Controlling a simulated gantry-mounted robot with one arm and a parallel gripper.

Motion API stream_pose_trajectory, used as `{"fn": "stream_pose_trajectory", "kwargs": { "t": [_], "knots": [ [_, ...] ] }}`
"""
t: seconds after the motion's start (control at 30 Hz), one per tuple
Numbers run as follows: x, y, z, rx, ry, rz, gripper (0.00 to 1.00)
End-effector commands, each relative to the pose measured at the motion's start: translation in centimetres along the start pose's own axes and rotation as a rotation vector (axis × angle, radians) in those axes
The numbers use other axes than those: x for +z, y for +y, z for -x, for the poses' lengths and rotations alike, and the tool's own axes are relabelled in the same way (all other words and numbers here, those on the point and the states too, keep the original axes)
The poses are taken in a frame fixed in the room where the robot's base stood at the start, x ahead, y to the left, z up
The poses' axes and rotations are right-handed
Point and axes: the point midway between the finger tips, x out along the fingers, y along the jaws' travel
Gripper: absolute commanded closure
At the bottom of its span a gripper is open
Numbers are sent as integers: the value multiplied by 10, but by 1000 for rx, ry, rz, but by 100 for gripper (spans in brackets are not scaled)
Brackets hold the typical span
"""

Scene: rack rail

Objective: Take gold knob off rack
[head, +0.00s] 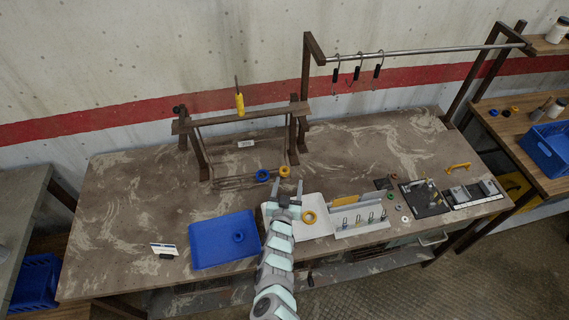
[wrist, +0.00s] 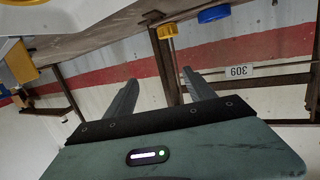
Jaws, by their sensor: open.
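The gold knob (head: 284,171) is at the right end of the low front rail of the brown rack (head: 203,158), with a blue knob (head: 262,175) just left of it. In the wrist view the gold knob (wrist: 166,32) is ahead of my gripper, with a short stem visible, and the blue knob (wrist: 213,14) is to its right. My gripper (head: 289,187) is open and empty, just in front of the gold knob. In the wrist view its two fingers (wrist: 159,80) point toward the rack, apart from the knob.
A blue tray (head: 207,262) with a blue ring stands left of my arm. A white tray (head: 322,228) with a gold ring (head: 308,217) is close on the right, beside a pegged holder (head: 358,231). A yellow-handled tool (head: 239,103) stands in the rack's top bar.

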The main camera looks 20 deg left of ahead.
Motion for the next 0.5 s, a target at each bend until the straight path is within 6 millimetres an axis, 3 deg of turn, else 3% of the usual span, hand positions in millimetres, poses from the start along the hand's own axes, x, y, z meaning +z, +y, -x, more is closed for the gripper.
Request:
{"fn": "stream_pose_trajectory", "kwargs": {
  "t": [0.03, 0.2, 0.37, 0.5],
  "knots": [
    [-5, -1, -6, -45, -51, 17, 37],
    [10, -15, -4, -160, -196, 62, 37],
    [20, -20, -2, -195, -245, 80, 37],
    [27, -20, -12, -195, -246, 84, 37]
  ]
}}
